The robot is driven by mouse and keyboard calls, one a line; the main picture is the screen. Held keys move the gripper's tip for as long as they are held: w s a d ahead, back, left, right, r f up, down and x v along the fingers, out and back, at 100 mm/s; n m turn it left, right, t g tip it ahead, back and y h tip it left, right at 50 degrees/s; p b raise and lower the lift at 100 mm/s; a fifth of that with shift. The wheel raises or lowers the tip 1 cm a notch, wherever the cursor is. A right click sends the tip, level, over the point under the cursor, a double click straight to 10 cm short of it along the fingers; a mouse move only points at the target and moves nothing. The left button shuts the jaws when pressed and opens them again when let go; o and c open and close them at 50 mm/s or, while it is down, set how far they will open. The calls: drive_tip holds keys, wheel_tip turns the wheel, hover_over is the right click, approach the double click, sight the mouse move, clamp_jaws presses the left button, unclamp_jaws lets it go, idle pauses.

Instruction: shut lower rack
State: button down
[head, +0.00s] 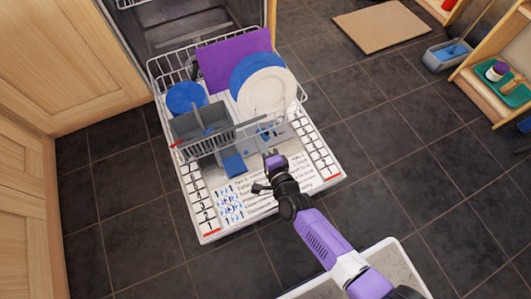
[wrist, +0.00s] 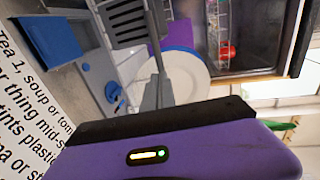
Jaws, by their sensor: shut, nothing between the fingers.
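The lower rack (head: 161,82) is a white wire rack pulled out over the open dishwasher door (head: 208,226). It holds a blue plate, a white plate (head: 268,92), a purple board, a blue round dish and a grey cutlery basket (head: 200,128). My gripper (head: 273,161) is above the door, just in front of the rack's near side. Its fingers are shut and empty. In the wrist view the fingers (wrist: 157,92) point toward the white plate (wrist: 185,76) and the dishwasher interior (wrist: 258,35). I cannot tell whether they touch the rack.
The door's inner face carries printed text and a blue detergent flap (head: 234,166). Wooden cabinets (head: 75,60) stand at the left. A mat (head: 382,26), a grey bin (head: 450,54) and a wooden shelf (head: 495,90) are at the right. Dark tiled floor lies clear between.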

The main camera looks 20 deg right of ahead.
drive_tip(key=w+f+b, duration=0.1)
drive_tip(key=w, duration=0.5)
drive_tip(key=shift+w+b, duration=0.15)
drive_tip(key=shift+b, duration=0.25)
drive_tip(key=shift+w+f, duration=0.1)
